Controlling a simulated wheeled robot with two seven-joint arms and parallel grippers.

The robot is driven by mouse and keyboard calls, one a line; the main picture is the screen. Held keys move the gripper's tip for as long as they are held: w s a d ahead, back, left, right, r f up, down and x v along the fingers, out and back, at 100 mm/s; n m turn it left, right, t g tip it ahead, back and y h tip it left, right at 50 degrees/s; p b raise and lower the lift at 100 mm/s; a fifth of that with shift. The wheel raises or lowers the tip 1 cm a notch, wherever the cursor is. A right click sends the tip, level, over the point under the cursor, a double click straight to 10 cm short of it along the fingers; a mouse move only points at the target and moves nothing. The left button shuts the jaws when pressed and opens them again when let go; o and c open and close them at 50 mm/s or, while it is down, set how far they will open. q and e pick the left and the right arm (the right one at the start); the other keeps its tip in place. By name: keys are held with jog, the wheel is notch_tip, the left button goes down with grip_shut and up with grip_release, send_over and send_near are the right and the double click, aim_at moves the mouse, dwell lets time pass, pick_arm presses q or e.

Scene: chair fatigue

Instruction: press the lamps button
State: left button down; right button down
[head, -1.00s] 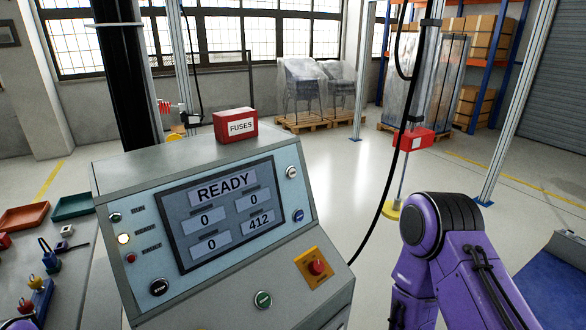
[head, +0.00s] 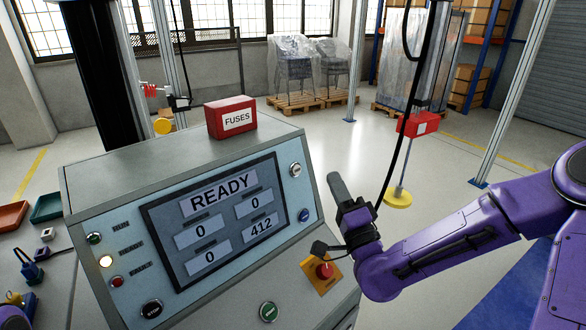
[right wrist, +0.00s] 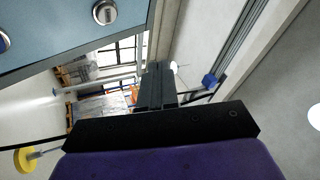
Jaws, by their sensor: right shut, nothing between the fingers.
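The grey console (head: 150,160) carries a tilted blue panel with a screen (head: 222,217) reading READY. A blue button (head: 303,215) and a silver round control (head: 296,170) sit right of the screen; I cannot read their labels, so I cannot tell which is the lamps button. In the right wrist view the silver control (right wrist: 104,12) is at the top and the blue button (right wrist: 3,41) is cut by the left edge. My right gripper (head: 336,180) is shut and empty, pointing up, just right of the panel and apart from it. My left gripper is not in view.
A black button (head: 151,308), a green button (head: 268,311) and a red mushroom button (head: 324,270) on yellow are lower. A red FUSES box (head: 231,117) stands on top. A black cable hangs behind my right gripper.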

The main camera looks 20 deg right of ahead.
aim_at(297, 170)
jog(key=w+a+f+b, duration=0.2)
jog(key=w, duration=0.6)
jog(key=shift+a, duration=0.25)
jog(key=shift+f+b, duration=0.15)
jog(key=shift+b, duration=0.25)
dwell(1.6)
jog(key=shift+w+a+f, duration=0.1)
jog(key=shift+w, duration=0.25)
